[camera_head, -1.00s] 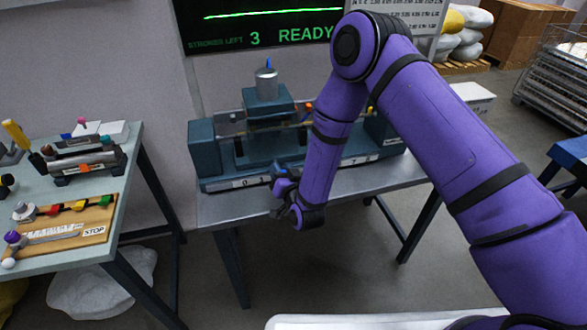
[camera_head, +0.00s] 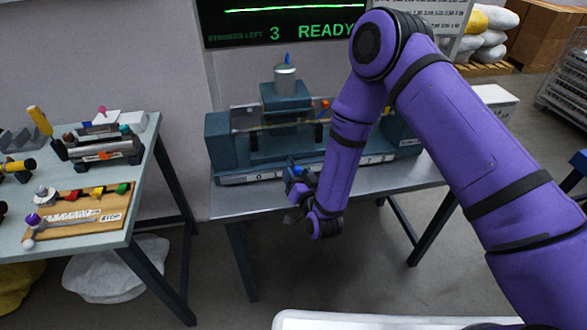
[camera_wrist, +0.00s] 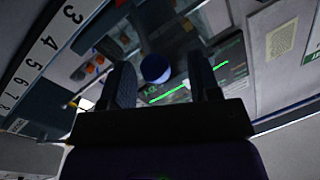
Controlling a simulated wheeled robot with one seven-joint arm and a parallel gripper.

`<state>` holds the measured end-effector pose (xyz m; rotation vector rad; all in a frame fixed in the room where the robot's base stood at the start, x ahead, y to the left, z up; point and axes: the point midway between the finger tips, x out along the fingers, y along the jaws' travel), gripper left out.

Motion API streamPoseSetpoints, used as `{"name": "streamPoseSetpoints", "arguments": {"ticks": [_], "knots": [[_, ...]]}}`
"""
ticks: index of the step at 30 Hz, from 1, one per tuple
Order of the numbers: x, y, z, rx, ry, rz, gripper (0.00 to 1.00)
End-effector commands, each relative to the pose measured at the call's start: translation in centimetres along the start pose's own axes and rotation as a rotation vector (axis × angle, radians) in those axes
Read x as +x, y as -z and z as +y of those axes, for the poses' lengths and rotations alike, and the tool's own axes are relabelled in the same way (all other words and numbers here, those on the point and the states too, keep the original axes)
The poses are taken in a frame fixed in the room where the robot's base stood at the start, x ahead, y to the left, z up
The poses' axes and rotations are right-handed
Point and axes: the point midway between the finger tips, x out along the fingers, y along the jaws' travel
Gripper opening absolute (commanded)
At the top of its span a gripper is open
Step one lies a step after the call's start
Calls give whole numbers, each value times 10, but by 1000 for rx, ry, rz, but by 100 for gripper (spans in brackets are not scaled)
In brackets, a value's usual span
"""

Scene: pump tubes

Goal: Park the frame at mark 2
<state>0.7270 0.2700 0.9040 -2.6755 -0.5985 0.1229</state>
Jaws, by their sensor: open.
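The teal frame (camera_head: 285,98) carries a silver cylinder (camera_head: 286,78) with a blue tip. It stands on the long teal bench rig (camera_head: 222,150), left of its middle. A white number strip (camera_head: 240,179) runs along the rig's front; my arm hides part of it. The strip also shows in the wrist view (camera_wrist: 45,45), with marks from 3 upward readable; mark 2 is not readable. My gripper (camera_head: 297,180) is in front of the strip, below the frame, open and apparently empty. In the wrist view its two fingers (camera_wrist: 163,88) stand apart, with a round blue knob (camera_wrist: 155,68) beyond them.
The rig stands on a grey metal table (camera_head: 390,183). A screen (camera_head: 275,25) above it reads "3 READY". A side table (camera_head: 140,185) at left holds tools and a wooden board (camera_head: 85,213) with coloured blocks. Floor shows between the tables.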

Motion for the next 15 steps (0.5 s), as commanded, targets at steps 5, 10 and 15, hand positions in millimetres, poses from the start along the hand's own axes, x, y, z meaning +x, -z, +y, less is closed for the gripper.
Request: {"name": "streamPoseSetpoints", "arguments": {"ticks": [5, 10, 15], "knots": [[-36, -1, -1, 1, 1, -4, 56], [-59, -1, -1, 1, 1, -3, 56], [-70, -1, -1, 1, 2, -2, 56]]}}
